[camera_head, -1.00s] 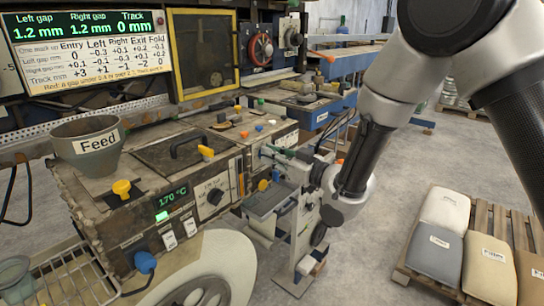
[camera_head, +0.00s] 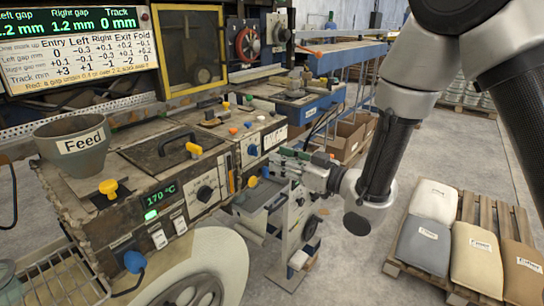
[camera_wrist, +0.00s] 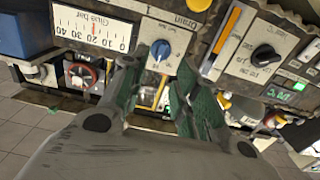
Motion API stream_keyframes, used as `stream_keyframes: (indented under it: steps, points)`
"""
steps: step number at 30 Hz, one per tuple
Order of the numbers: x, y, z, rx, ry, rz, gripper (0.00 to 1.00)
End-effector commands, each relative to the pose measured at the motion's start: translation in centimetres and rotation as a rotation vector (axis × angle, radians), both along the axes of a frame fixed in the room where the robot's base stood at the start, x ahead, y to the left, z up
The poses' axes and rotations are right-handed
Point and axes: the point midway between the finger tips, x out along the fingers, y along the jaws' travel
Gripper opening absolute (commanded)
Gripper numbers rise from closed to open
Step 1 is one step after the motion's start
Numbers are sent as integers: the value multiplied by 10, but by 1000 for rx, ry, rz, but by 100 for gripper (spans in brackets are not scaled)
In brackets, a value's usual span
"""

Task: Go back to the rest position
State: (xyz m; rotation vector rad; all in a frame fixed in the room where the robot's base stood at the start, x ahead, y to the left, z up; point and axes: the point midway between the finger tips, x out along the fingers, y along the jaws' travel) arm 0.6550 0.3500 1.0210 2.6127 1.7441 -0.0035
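My gripper (camera_head: 275,162) is at the right end of the laminating machine (camera_head: 150,165), reaching left toward its front panel in the head view. In the wrist view its green-padded fingers (camera_wrist: 160,100) stand apart, open, with nothing held between them. A blue knob (camera_wrist: 160,49) shows on the panel beyond the fingertips; the fingers look clear of it, though the exact gap is hard to judge. The display screen (camera_head: 80,45) reads track 0 mm, with gap readings of 1.2 mm.
A grey feed hopper (camera_head: 72,147) stands on the machine's left. A white reel (camera_head: 205,270) is in front. A pallet (camera_head: 460,292) with several sacks lies on the floor at right. Cardboard boxes (camera_head: 345,138) sit behind my arm. Grey floor is open between.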

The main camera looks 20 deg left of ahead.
Motion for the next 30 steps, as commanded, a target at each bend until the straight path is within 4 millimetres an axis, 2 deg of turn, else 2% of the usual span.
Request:
stream_keyframes:
  steps: [11, 14, 17, 18, 20, 21, 23, 26, 27, 29, 30]
  points:
    - [-1, -3, -3, -12, 3, 0, 31]
    - [0, -5, -24, -95, 36, -7, 31]
    - [1, -18, -72, -283, 116, -35, 31]
    - [0, -29, -96, -382, 162, -52, 31]
    - [-4, -52, -127, -537, 234, -79, 31]
    - [-7, -69, -139, -632, 277, -103, 31]
    - [-8, -101, -148, -759, 344, -149, 31]
    - [-12, -165, -141, -934, 469, -246, 31]
    - [-15, -193, -133, -991, 526, -291, 31]
    - [-24, -235, -115, -1063, 616, -358, 31]
    - [-33, -265, -101, -1102, 683, -404, 31]
